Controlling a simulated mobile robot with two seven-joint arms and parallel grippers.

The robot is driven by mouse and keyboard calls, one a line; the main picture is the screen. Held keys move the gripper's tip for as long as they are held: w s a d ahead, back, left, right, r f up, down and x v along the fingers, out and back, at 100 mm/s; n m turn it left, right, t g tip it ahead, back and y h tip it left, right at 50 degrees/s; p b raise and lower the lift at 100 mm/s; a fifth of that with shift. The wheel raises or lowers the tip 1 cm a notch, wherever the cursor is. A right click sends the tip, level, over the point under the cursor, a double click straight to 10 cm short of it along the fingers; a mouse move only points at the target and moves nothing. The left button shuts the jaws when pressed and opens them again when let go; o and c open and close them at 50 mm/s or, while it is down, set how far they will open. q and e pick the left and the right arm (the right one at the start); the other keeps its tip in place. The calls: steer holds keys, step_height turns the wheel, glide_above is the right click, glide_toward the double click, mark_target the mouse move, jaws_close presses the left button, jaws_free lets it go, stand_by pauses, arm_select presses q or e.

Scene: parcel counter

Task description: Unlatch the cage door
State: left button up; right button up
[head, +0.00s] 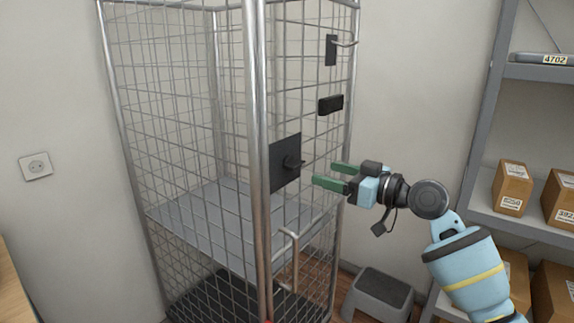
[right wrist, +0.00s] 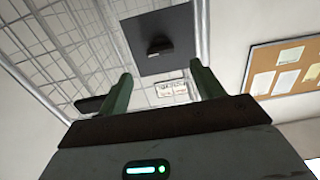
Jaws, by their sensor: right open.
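The wire-mesh cage (head: 258,130) with a metal tube frame stands in the middle of the head view. A dark square plate (head: 280,180) with a protruding dark latch knob (head: 292,162) is on its right-hand mesh side. The door looks shut; the exact position of the latch is unclear. My right gripper (head: 322,174) is open and empty, its green fingers pointing at the plate from the right, apart from the knob. In the right wrist view, the plate (right wrist: 150,25) and knob (right wrist: 158,47) show beyond the fingers, between them. My left gripper is out of view.
A black block (head: 330,104) and a dark plate with a hook (head: 331,50) are higher on the same cage side. A bent metal bar (head: 290,236) is below. A grey step stool (head: 380,293) stands on the floor. Shelves with boxes (head: 512,188) are at right.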

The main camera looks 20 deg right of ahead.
mark_target(301, 164)
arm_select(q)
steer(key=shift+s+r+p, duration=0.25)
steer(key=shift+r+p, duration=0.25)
arm_select(e)
steer(key=shift+x, duration=3.7)
steer(key=shift+r, duration=0.15)
steer(key=c, duration=1)
